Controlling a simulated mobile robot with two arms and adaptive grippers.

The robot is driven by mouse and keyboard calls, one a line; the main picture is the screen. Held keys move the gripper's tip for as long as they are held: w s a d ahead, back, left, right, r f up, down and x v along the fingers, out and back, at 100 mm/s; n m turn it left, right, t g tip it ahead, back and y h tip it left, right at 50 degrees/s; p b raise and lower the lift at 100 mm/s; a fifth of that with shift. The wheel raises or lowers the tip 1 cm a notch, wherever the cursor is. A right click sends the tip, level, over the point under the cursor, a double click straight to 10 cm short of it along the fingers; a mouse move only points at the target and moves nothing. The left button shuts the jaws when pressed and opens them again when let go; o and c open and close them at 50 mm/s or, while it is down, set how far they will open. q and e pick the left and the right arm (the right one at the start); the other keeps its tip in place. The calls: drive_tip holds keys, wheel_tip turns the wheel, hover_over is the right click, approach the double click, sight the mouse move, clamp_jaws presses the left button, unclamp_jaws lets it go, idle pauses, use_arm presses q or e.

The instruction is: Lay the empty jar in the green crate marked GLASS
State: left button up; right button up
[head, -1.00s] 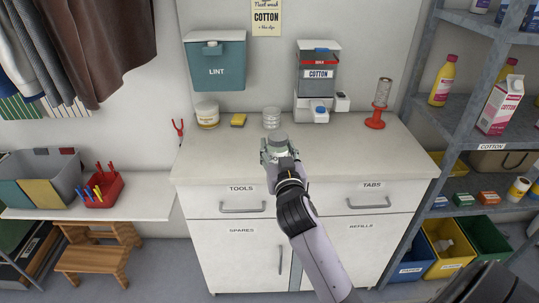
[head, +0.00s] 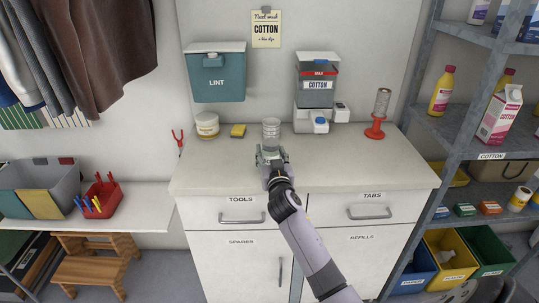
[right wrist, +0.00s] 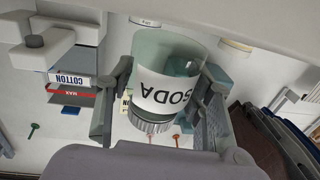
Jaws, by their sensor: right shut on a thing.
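My right gripper (head: 271,157) is shut on a jar of pale greenish glass (right wrist: 168,60) with a white label reading SODA and a grey ribbed lid. The fingers stand on both sides of the jar in the right wrist view, where it shows upside down. In the head view the gripper is over the front part of the cabinet top; I cannot tell whether the jar touches it. My left gripper is not in view.
The cabinet top (head: 340,170) is bare at right front. Yellow (head: 450,257) and blue (head: 412,268) crates sit left of the green one, below the shelf unit (head: 480,142).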

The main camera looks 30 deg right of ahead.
sight(269, 154)
drive_tip(key=shift+w+d+f, duration=0.25)
drive_tip(key=shift+w+f, duration=0.15)
drive_tip(key=shift+w, duration=0.1)
drive_tip(key=shift+w+d+f, duration=0.25)
drive_tip(key=shift+w+f, duration=0.1)
drive_tip(key=shift+w, duration=0.15)
drive_tip(key=shift+w+d+f, duration=0.1)
drive_tip(key=shift+w+d, duration=0.05)
drive_tip(key=shift+w, duration=0.2)
drive_tip(key=shift+b, duration=0.3)
drive_tip(key=shift+f, duration=0.25)
drive_tip(key=o, duration=1.2)
drive_tip(key=shift+f, duration=0.1)
drive_tip(key=shift+o, duration=0.3)
